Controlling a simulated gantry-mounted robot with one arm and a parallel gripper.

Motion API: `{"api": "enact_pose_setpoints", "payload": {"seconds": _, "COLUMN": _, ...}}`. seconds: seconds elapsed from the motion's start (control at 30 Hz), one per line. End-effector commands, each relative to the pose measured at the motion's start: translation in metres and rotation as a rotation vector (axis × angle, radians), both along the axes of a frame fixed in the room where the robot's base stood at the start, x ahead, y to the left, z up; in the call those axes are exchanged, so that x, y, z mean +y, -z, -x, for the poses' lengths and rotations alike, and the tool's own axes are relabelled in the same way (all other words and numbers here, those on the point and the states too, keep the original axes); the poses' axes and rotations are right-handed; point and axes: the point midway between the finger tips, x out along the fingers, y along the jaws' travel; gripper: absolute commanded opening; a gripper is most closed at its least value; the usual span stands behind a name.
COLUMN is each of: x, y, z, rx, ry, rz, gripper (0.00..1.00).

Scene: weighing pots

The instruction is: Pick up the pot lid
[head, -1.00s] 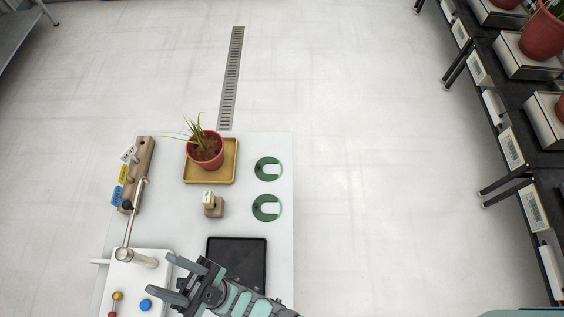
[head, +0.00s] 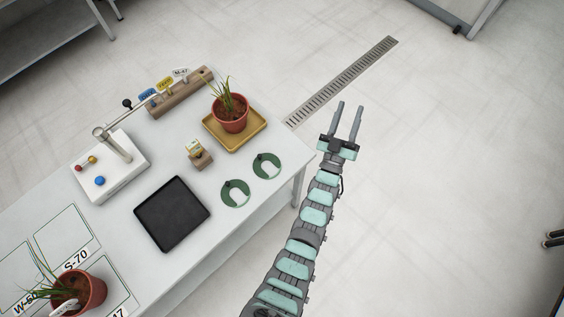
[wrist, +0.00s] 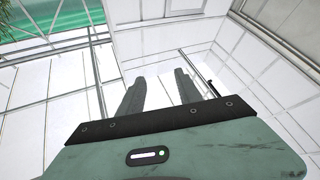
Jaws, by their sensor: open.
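Two round green discs, each with a pale notch and a small dark knob, lie flat on the white table in the head view: one near the right edge (head: 260,171), the other nearer the black tray (head: 229,197). They look like slotted pot lids; I cannot tell which is meant. My gripper (head: 348,107) is open and empty, out over the floor to the right of the table, with its fingers pointing away from the discs. In the wrist view my gripper (wrist: 159,78) shows two parted fingers against pale walls; no disc is visible there.
On the white table (head: 136,265) stand a potted plant (head: 231,125) on a yellow tray (head: 257,133), a small wooden block (head: 202,161), a black tray (head: 172,213), a white tap unit (head: 129,165), a tag rack (head: 188,94) and another potted plant (head: 95,291).

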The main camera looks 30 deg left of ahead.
Motion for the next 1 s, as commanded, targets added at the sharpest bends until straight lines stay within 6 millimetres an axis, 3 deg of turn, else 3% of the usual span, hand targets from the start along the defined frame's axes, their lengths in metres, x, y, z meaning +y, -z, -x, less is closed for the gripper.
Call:
{"api": "enact_pose_setpoints", "payload": {"seconds": 0.03, "x": 0.024, "y": 0.018, "z": -0.028, "rx": 0.075, "ry": -0.012, "rz": 0.046, "gripper": 0.41}}
{"api": "enact_pose_setpoints", "payload": {"seconds": 0.1, "x": 0.051, "y": 0.049, "z": -0.059, "rx": 0.190, "ry": -0.021, "rz": 0.123, "gripper": 0.41}}
{"api": "enact_pose_setpoints", "payload": {"seconds": 0.2, "x": 0.090, "y": 0.091, "z": -0.090, "rx": 0.352, "ry": -0.040, "rz": 0.242, "gripper": 0.41}}
{"api": "enact_pose_setpoints", "payload": {"seconds": 0.33, "x": 0.137, "y": 0.138, "z": -0.111, "rx": 0.552, "ry": -0.074, "rz": 0.406, "gripper": 0.41}}
{"api": "enact_pose_setpoints", "payload": {"seconds": 0.47, "x": 0.178, "y": 0.176, "z": -0.107, "rx": 0.745, "ry": -0.121, "rz": 0.580, "gripper": 0.41}}
{"api": "enact_pose_setpoints", "payload": {"seconds": 0.57, "x": 0.203, "y": 0.198, "z": -0.088, "rx": 0.887, "ry": -0.167, "rz": 0.718, "gripper": 0.41}}
{"api": "enact_pose_setpoints", "payload": {"seconds": 0.7, "x": 0.230, "y": 0.214, "z": -0.040, "rx": 1.079, "ry": -0.247, "rz": 0.921, "gripper": 0.41}}
{"api": "enact_pose_setpoints", "payload": {"seconds": 0.83, "x": 0.243, "y": 0.213, "z": 0.021, "rx": 1.241, "ry": -0.336, "rz": 1.106, "gripper": 0.41}}
{"api": "enact_pose_setpoints", "payload": {"seconds": 1.0, "x": 0.243, "y": 0.197, "z": 0.099, "rx": 1.398, "ry": -0.446, "rz": 1.306, "gripper": 0.41}}
